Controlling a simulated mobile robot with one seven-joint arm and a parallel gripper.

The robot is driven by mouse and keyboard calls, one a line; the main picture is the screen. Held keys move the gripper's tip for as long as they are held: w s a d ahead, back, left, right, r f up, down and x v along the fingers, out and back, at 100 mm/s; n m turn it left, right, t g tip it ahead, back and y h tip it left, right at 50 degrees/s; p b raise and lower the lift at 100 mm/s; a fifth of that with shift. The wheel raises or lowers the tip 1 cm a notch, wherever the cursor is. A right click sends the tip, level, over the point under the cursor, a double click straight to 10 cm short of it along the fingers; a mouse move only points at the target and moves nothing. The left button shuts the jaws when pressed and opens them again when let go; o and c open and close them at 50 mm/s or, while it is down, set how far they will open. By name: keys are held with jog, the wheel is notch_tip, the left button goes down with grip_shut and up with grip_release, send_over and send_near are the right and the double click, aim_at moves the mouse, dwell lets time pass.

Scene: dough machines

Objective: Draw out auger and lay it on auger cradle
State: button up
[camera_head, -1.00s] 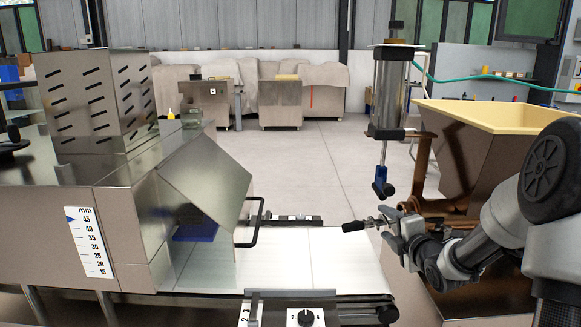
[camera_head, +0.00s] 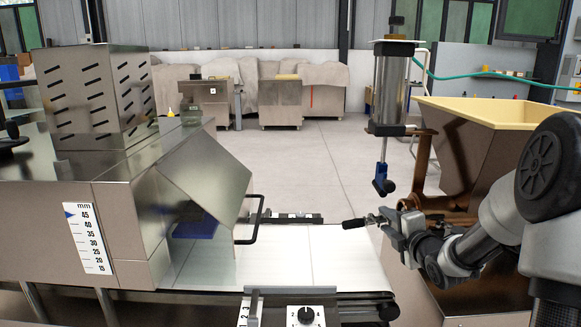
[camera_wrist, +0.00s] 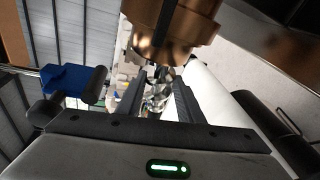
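My gripper (camera_wrist: 160,88) points at a copper-coloured rounded housing (camera_wrist: 175,32), whose end is close ahead of the fingertips in the wrist view. The two dark fingers stand apart. Shiny metal shows between them; I cannot tell whether it is the auger or background, and I see no clear contact. In the head view my gripper (camera_head: 385,219) is beside the copper housing (camera_head: 435,200) under the hopper (camera_head: 470,150). A black handle-like bar (camera_head: 355,223) shows just left of the gripper; what it belongs to is unclear. I cannot make out the auger cradle.
A white conveyor belt (camera_head: 285,250) runs left of the gripper into a steel machine (camera_head: 110,215) with a black loop handle (camera_head: 257,220). A vertical cylinder unit (camera_head: 391,90) with a blue nozzle (camera_head: 382,180) hangs just above the gripper.

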aim_at(369, 218)
jog(key=c, duration=0.4)
jog(key=shift+r, duration=0.15)
grip_shut()
jog(key=shift+w+r, duration=0.1)
jog(key=shift+a+r, duration=0.1)
jog(key=shift+a, duration=2.95)
